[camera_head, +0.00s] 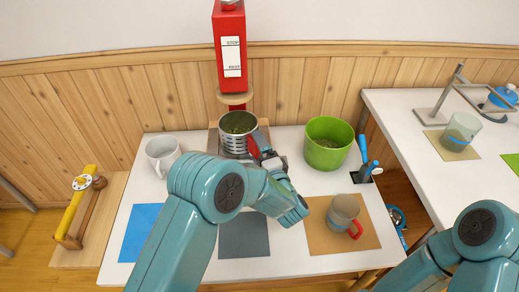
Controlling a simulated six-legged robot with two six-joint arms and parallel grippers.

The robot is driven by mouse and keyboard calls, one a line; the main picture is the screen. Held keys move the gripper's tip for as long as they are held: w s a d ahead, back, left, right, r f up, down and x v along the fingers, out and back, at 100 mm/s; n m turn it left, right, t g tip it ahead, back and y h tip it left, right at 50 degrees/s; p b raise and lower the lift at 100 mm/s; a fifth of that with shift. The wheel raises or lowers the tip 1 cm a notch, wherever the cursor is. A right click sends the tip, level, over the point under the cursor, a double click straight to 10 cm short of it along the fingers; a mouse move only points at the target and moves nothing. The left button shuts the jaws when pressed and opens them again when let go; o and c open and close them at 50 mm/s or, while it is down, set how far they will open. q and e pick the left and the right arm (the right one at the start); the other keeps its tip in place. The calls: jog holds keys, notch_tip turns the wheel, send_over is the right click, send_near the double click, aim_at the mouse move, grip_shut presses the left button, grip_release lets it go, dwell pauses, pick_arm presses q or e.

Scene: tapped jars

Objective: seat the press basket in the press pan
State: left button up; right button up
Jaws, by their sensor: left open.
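The press basket (235,143), a slotted metal cylinder with an open top and something greenish inside, stands upright below the red press (229,55). A press pan cannot be made out clearly; the area under the basket is partly hidden by my left arm. My left gripper (264,155) is open at the basket's right side, close to its wall. I cannot tell whether its fingers touch the basket. My right arm shows at the lower right, but its gripper is out of view.
A white mug (162,153) stands left, a green pot (328,143) right of the basket. A cup with a red handle (343,213) stands on a brown mat (325,240). Blue (138,232) and dark grey (244,236) mats are bare. A second table (410,125) is at right.

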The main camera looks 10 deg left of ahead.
pick_arm(q)
jog(key=shift+s+f, duration=0.2)
jog(key=shift+f, duration=0.05)
jog(key=shift+s+d, duration=0.15)
jog(key=shift+s, duration=0.1)
jog(key=shift+w+d, duration=0.15)
jog(key=shift+w, duration=0.3)
jog(key=shift+r, duration=0.1)
dwell(0.5)
jog(key=shift+s+d+r+p, duration=0.25)
jog(key=shift+s+r+p, duration=0.1)
jog(key=shift+r+p, duration=0.15)
jog(key=shift+s+d+r+p, duration=0.2)
jog(key=shift+s+r+p, duration=0.1)
jog(key=shift+r+p, duration=0.15)
jog(key=shift+w+f, duration=0.1)
jog(key=shift+f, duration=0.05)
